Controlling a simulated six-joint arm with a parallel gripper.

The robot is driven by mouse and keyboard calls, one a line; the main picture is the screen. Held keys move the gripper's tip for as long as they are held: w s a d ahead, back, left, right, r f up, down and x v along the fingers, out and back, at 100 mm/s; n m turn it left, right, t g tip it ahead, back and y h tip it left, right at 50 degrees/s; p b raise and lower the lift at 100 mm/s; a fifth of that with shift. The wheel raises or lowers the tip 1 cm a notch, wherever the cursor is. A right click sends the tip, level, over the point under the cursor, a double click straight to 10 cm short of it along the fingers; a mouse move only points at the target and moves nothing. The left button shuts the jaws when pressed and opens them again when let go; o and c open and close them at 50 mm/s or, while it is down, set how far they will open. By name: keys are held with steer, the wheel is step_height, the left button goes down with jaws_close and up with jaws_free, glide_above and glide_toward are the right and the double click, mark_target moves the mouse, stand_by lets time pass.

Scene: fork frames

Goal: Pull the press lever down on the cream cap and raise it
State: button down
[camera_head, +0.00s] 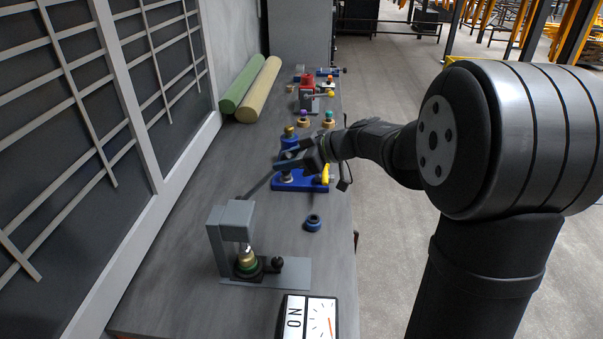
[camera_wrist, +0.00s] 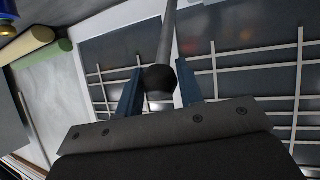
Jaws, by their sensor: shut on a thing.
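The grey press (camera_head: 232,222) stands at the near part of the bench. Its lever (camera_head: 258,186) slants up and away from the press head to my gripper (camera_head: 289,161). In the wrist view the lever rod (camera_wrist: 166,35) ends in a dark ball knob (camera_wrist: 158,80). My gripper (camera_wrist: 160,86) is shut on this knob, with a blue finger on each side. Under the press ram is a small brass and green stack (camera_head: 246,262) on a dark base. I cannot clearly tell a cream cap there.
A blue fixture (camera_head: 286,184) with a yellow handle stands beyond the press, near my gripper. A blue ring (camera_head: 312,222) lies on the bench, and an ON panel with a gauge (camera_head: 320,318) is nearest. Rolled mats (camera_head: 258,92) lie by the left wall.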

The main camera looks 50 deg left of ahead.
steer(key=s+a+r, duration=0.4)
steer(key=s+a, duration=0.2)
steer(key=shift+s+a+r, duration=0.15)
steer(key=shift+s+r, duration=0.05)
steer(key=shift+r, duration=0.1)
stand_by(0.3)
steer(key=c, duration=1)
jaws_free()
steer(key=v, duration=1.7)
steer(key=shift+w, duration=0.2)
